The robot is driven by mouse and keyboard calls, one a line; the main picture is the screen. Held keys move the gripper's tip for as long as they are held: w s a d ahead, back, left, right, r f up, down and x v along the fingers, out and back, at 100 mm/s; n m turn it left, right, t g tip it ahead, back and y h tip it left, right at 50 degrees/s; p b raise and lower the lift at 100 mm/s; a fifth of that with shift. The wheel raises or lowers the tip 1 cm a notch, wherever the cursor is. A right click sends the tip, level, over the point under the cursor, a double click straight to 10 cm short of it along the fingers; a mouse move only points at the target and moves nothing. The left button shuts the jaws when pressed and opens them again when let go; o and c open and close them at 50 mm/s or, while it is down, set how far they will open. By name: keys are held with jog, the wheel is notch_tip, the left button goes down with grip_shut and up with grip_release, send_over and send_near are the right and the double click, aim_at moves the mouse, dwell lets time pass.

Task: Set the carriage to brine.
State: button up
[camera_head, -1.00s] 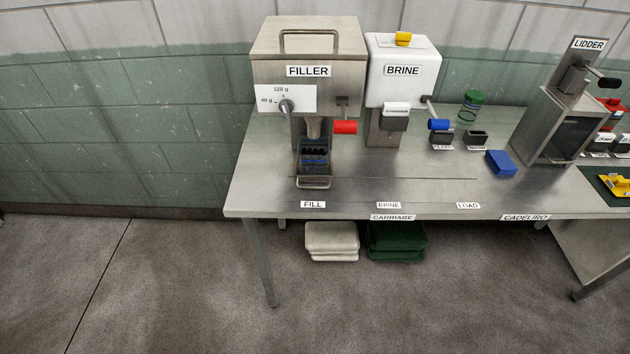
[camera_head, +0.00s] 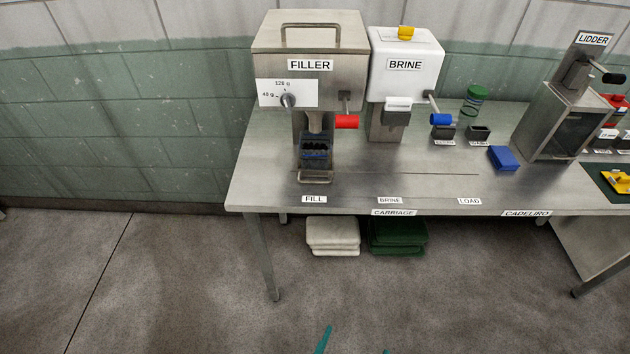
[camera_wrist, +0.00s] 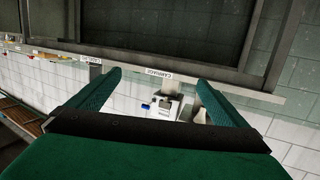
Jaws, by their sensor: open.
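The carriage (camera_head: 315,156) is a dark metal tray with a wire handle (camera_head: 315,179) at its front. It stands under the filler (camera_head: 310,70), behind the FILL label (camera_head: 313,199). The BRINE label (camera_head: 390,200) lies to its right, in front of the white brine machine (camera_head: 404,65). My gripper (camera_head: 355,346) shows only as teal fingertips at the bottom edge, well in front of the table and away from the carriage.
The filler has a red-gripped lever (camera_head: 347,121) and the brine machine a blue-gripped lever (camera_head: 440,119). A blue block (camera_head: 503,157) and the lidder (camera_head: 566,118) stand to the right. White (camera_head: 332,235) and green (camera_head: 398,236) stacks lie beneath the table (camera_head: 255,183). The floor in front is clear.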

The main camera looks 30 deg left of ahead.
jog(key=w+a+n+y, duration=0.1)
jog(key=w+a+y, duration=0.1)
jog(key=w+a, duration=0.45)
jog(key=n+y, duration=0.3)
jog(key=y, duration=0.2)
send_near(314, 181)
jog(key=shift+h, duration=0.3)
jog(key=x, duration=0.8)
jog(key=shift+w+a+f, duration=0.1)
jog(key=shift+w, duration=0.2)
jog(key=shift+w+a, duration=0.15)
jog(key=shift+w, duration=0.45)
jog(key=shift+w+a, duration=0.1)
jog(key=shift+a, duration=0.35)
